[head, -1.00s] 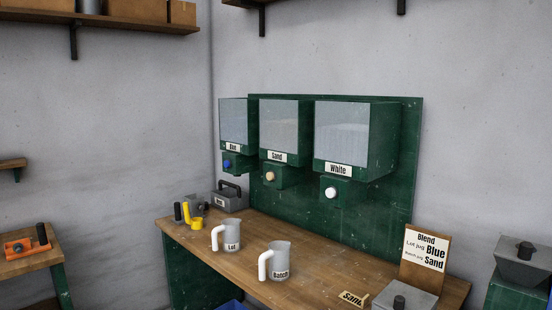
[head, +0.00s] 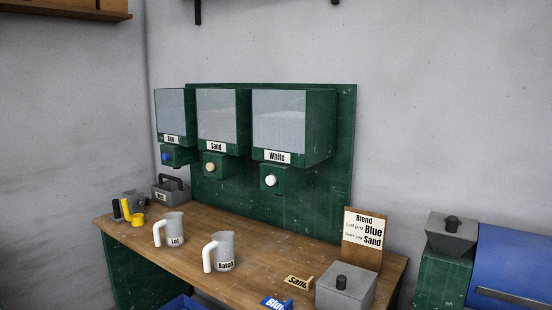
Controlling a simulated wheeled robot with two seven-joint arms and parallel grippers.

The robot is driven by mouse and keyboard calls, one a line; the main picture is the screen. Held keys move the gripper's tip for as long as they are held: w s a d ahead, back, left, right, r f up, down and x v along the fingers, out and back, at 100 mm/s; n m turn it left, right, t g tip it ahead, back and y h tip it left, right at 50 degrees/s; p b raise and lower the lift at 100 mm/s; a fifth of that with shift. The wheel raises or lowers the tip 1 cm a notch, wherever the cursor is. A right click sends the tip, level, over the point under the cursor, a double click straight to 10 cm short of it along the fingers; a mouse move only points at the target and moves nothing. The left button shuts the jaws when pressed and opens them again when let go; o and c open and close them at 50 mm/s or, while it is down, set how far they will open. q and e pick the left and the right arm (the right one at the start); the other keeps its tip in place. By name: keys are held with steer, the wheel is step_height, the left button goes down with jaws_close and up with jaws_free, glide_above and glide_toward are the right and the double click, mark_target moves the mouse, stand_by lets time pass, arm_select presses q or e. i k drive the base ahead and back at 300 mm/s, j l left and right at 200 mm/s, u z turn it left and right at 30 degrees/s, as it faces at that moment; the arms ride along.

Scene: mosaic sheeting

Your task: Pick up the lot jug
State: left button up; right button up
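The lot jug (head: 174,229) is a grey jug with a white handle on its left and a "Lot" label. It stands upright on the wooden bench (head: 190,262). The similar batch jug (head: 224,252), labelled "Batch", stands to its right and nearer. A sign (head: 364,232) on the bench reads "Blend", with Lot jug Blue and Batch jug Sand. Neither of my grippers shows in the head view.
Blue (head: 171,117), Sand (head: 218,117) and White (head: 282,121) dispensers hang on a green board behind the bench. A yellow scoop (head: 132,213) and grey weight (head: 170,190) stand left. Blue (head: 275,302) and Sand (head: 297,282) tags and a lidded grey box (head: 346,292) lie right.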

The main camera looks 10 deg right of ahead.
mark_target(171, 222)
steer(key=z, duration=0.5)
steer(key=i+j+z, duration=0.15)
steer(key=j+z, duration=0.3)
steer(key=j, duration=0.25)
steer(key=j+z, duration=0.5)
steer(key=j, duration=0.25)
steer(key=j+z, duration=0.1)
steer(key=j, duration=1.7)
